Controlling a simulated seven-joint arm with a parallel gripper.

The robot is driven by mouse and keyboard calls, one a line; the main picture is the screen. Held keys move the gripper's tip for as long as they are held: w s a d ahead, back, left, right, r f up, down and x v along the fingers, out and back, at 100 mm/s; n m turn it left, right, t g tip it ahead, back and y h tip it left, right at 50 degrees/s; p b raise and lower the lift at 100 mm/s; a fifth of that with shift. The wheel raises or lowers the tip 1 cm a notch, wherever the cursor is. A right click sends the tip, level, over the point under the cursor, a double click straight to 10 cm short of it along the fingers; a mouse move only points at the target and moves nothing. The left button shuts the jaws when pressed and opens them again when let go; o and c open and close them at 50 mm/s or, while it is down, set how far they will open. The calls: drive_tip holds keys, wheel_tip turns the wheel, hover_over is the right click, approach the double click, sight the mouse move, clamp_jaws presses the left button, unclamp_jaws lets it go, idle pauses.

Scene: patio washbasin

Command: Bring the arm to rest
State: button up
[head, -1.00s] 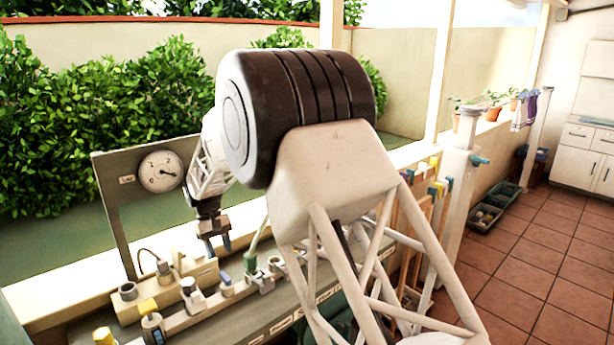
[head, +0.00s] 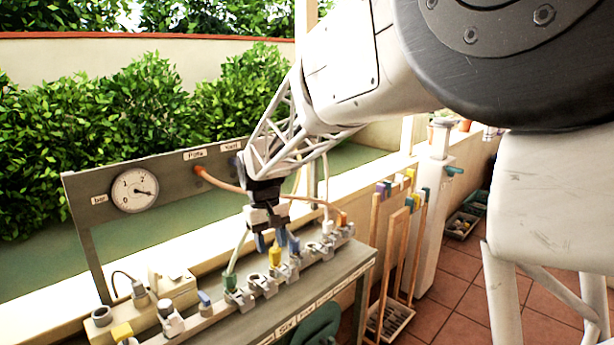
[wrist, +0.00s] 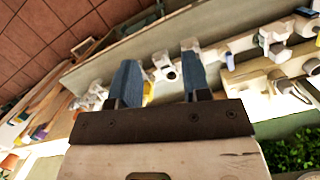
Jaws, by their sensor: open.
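My gripper (head: 272,241) hangs above the row of grey clips and connectors on the bench, its blue fingers pointing down. In the wrist view my gripper (wrist: 160,78) shows two blue fingers spread apart with nothing between them. It is open and empty. The bench (head: 335,266) lies below it. A yellow connector (head: 275,254) stands in the row close to the fingers in the head view; I cannot tell whether they touch, though the wrist view shows a gap over the row.
A panel with a pressure gauge (head: 134,190) stands behind the bench at left. An orange hose (head: 222,181) runs from the panel behind my gripper. A wooden rack (head: 394,265) with coloured-handled tools stands to the right. The tiled floor (head: 465,290) is partly clear.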

drive_tip(key=s+d+r+m+t, duration=0.15)
drive_tip(key=s+d+r, duration=0.25)
drive_tip(key=s+d, duration=0.45)
drive_tip(key=s+d+f+m+t, duration=0.1)
drive_tip(key=s+d+m, duration=0.1)
drive_tip(key=s+d, duration=0.7)
drive_tip(key=s+d+f+m+t+y, duration=0.1)
drive_tip(key=s+d+f+m, duration=0.1)
drive_tip(key=s+d, duration=0.7)
drive_tip(key=s, duration=0.7)
drive_tip(key=shift+s+d+t, duration=0.3)
drive_tip(key=shift+d+t, duration=0.05)
drive_tip(key=shift+m, duration=0.25)
